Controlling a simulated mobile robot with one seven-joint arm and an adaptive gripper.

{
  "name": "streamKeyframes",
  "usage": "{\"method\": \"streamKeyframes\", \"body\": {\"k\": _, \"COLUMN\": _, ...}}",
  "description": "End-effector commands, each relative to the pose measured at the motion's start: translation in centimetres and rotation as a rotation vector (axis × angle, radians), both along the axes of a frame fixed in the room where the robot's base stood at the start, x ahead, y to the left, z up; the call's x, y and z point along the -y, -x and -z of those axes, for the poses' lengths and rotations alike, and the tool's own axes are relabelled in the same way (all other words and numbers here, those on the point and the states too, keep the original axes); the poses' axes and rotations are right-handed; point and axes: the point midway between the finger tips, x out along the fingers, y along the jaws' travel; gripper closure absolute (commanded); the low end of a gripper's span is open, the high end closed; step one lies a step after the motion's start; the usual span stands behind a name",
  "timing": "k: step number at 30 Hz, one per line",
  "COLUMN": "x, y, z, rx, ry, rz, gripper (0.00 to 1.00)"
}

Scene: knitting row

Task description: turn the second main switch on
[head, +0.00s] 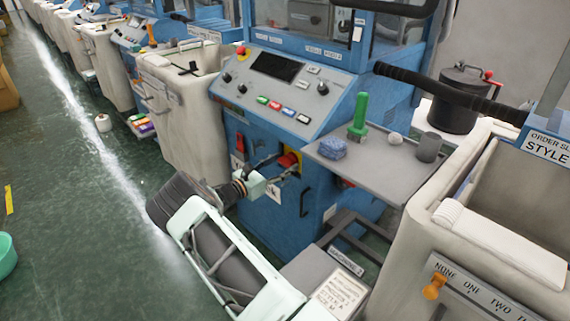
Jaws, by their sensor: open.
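A red switch on a yellow plate (289,161) sits low on the front of the blue knitting machine (270,210), under its sloped control panel. I take it for a main switch; its turned position is too small to read. My gripper (284,172) is open, directly in front of and just below this switch, with its dark fingers around or beside it; I cannot tell whether they touch. My pale wrist hides part of the machine front. A small red part (344,182) shows further right under the shelf, too small to identify.
A grey shelf (365,176) with a blue sponge (332,148), a green-handled item (358,118) and a grey cup (428,147) juts out at the right. A beige bin (185,125) stands left. A beige bin (410,235) stands right. The green floor (70,220) is mostly clear at left.

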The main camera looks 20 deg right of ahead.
Motion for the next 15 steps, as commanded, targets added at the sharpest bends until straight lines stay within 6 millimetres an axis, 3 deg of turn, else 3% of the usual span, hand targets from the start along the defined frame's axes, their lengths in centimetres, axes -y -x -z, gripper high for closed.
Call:
{"method": "streamKeyframes", "body": {"k": 12, "x": 1.06, "y": -0.43, "z": -0.04, "rx": 0.000, "ry": 0.000, "rz": -0.002, "gripper": 0.45}}
{"method": "streamKeyframes", "body": {"k": 15, "x": 1.05, "y": -0.42, "z": -0.04, "rx": 0.000, "ry": 0.000, "rz": -0.001, "gripper": 0.54}}
